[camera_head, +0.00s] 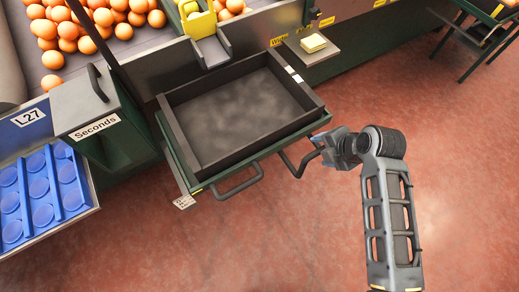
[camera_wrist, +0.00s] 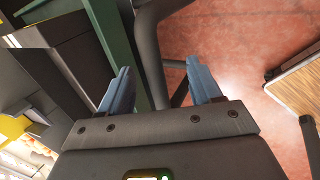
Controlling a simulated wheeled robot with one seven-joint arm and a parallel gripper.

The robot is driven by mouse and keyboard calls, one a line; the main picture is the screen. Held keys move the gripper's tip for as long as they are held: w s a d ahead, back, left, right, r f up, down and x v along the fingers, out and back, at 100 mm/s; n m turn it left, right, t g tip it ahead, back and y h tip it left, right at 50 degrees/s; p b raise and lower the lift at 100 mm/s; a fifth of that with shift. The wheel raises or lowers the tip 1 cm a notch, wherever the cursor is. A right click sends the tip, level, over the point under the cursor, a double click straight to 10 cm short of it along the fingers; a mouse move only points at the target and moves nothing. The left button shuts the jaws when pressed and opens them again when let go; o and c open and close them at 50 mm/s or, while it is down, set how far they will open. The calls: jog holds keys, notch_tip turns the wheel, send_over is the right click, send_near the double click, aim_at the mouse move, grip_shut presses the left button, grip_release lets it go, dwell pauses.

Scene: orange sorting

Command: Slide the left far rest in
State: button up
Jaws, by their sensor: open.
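A green pull-out rest (camera_head: 178,167) sticks out from the bench and carries a dark, empty-looking tray (camera_head: 205,172). One dark loop handle (camera_head: 240,187) is on its front, and a second dark bent handle (camera_head: 297,168) is near its right corner. My gripper (camera_head: 322,141) is at this second handle, right of the tray. In the wrist view my gripper (camera_wrist: 160,88) is open, with its two blue-grey fingers apart. A dark bar (camera_wrist: 151,55) runs between the fingers, and a green beam (camera_wrist: 112,35) lies beside it. Whether the fingers touch the bar I cannot tell.
A green box marked Seconds (camera_head: 85,105) stands left of the tray, with a blue tray (camera_head: 40,195) below it. Oranges lie on the bench behind. The red floor (camera_head: 460,170) right of my arm is clear.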

jog(key=shift+r+p, duration=2.95)
jog(key=shift+r, duration=0.55)
jog(key=shift+s+f, duration=0.1)
jog(key=shift+f, duration=0.05)
jog(key=s+d+m+t+h, duration=0.1)
jog(key=s+d+m+t, duration=0.15)
jog(key=s+m, duration=0.55)
jog(key=s+d+m+t+h, duration=0.1)
jog(key=s+d+m+t, duration=0.2)
jog(key=s, duration=0.8)
jog(key=s+d+r+m+t, duration=0.1)
jog(key=s+r+m+t, duration=0.1)
jog(key=s+r+m, duration=0.5)
jog(key=s+r+m+t+h, duration=0.1)
jog(key=s+r+m+t, duration=0.2)
jog(key=s+r+m, duration=0.4)
jog(key=s+r, duration=0.3)
jog(key=r, duration=0.5)
jog(key=shift+d+r, duration=0.35)
jog(key=shift+d, duration=0.05)
